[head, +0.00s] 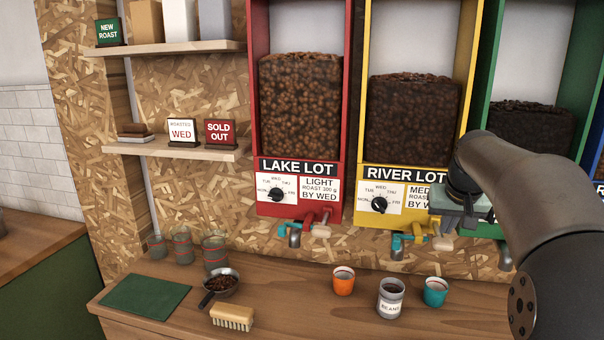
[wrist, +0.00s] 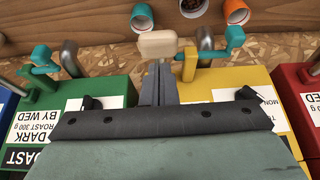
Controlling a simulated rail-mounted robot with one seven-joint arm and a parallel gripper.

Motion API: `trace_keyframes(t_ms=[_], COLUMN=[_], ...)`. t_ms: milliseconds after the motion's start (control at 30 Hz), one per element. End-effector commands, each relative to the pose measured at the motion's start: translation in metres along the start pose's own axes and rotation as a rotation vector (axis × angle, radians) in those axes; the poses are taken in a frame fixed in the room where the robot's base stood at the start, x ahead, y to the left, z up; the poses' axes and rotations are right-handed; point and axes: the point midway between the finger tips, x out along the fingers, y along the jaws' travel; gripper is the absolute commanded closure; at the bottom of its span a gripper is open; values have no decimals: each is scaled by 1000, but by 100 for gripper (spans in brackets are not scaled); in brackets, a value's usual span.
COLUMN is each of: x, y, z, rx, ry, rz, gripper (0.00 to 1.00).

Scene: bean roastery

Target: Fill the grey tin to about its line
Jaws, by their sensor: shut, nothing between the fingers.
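The grey tin (head: 389,304), marked "BEANS", stands on the counter below the yellow River Lot dispenser (head: 366,215). Dark beans show in its mouth; I cannot make out their level against the line. It also shows at the top edge of the wrist view (wrist: 203,11). A cream-ended lever (head: 443,243) sticks out under the yellow dispenser. In the wrist view my gripper (wrist: 158,72) is shut and empty, its fingertips right by the cream lever end (wrist: 158,45). I cannot tell whether they touch. No beans are seen falling.
An orange cup (head: 344,287) and a teal cup (head: 435,299) flank the grey tin. A pan of beans (head: 222,283), a brush (head: 232,318) and a green mat (head: 146,297) lie further left. The red Lake Lot dispenser (head: 254,100) hangs left of the yellow one.

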Motion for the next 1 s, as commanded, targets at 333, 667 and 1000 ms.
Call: trace_keyframes(t_ms=[333,667,1000], x=[6,16,25], y=[0,0,0], z=[3,7,12], rx=[0,0,0], ry=[0,0,0], rz=[0,0,0], gripper=[100,100,100])
